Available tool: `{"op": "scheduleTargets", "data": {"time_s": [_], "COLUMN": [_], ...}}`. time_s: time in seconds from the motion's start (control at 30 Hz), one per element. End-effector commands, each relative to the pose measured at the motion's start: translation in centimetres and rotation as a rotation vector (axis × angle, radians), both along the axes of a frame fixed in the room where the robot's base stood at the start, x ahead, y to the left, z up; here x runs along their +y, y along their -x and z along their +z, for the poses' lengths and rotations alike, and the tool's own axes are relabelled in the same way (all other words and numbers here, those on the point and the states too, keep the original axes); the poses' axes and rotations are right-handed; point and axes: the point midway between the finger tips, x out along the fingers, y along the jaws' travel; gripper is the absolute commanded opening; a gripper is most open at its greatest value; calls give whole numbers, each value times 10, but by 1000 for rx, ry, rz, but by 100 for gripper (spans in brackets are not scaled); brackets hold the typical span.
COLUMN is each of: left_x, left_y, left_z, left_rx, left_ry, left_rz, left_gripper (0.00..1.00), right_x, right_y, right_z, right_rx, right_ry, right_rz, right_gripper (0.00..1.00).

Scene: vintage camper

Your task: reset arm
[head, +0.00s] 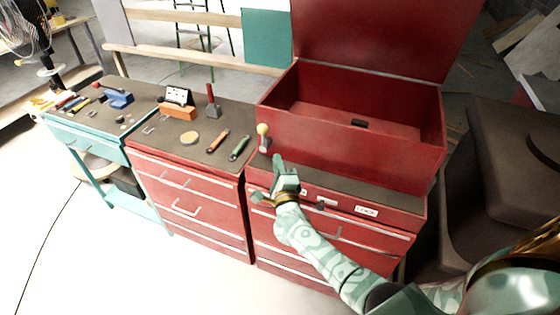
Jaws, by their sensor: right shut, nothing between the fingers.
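My right gripper (284,178) is at the end of my patterned green-and-white arm, which comes in from the lower right. It is shut and empty, in front of the front edge of the red tool cabinet (334,239). A small tool with a round yellowish knob (263,136) stands on the cabinet top just beyond the gripper. Whether the gripper touches the cabinet edge cannot be told. My left gripper is not in view.
An open red toolbox (340,152) sits on the cabinet, lid raised, with a small dark item inside. A dark seat stands at right.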

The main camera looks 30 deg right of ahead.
Motion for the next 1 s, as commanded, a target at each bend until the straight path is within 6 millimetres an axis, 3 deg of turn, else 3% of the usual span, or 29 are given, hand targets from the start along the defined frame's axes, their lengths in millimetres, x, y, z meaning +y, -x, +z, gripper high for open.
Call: {"op": "scheduleTargets", "data": {"time_s": [0.43,0.53,0.57,0.63,0.77,0.8,0.87,1.0], "left_x": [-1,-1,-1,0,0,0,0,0], "left_y": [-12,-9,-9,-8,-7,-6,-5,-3], "left_z": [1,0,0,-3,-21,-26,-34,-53], "left_rx": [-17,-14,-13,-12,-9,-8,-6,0], "left_ry": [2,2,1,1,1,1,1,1], "left_rz": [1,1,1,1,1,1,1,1], "left_gripper": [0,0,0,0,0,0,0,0], "right_x": [0,14,22,39,54,56,57,53], "right_y": [0,-3,-3,5,53,72,105,194], "right_z": [-1,-12,-26,-72,-183,-215,-261,-357], "right_rx": [7,100,162,313,561,626,715,891], "right_ry": [17,213,335,619,1018,1121,1256,1514], "right_rz": [-1,51,88,189,391,459,562,824], "right_gripper": [0,0,0,0,0,0,0,0]}}
